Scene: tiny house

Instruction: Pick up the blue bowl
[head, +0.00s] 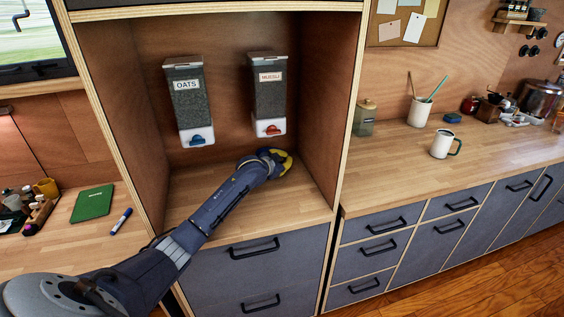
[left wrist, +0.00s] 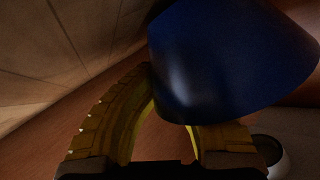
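The blue bowl (left wrist: 225,60) fills the upper right of the left wrist view, tilted in the picture and very close to the camera. My left gripper (head: 281,160) is at the floor of the open cabinet niche, below the dispensers. In the left wrist view, one yellow finger (left wrist: 115,110) curves up to the bowl's left edge. The other finger (left wrist: 228,138) is partly hidden by the bowl. Whether the fingertips press on the bowl cannot be told. In the head view the bowl is not clearly visible around the gripper. My right gripper is not in view.
An oats dispenser (head: 190,105) and a muesli dispenser (head: 268,95) hang on the niche's back wall above the gripper. The niche's right side wall (head: 325,100) stands close by. A white mug (head: 441,145) is on the right counter, and a green book (head: 93,203) lies at left.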

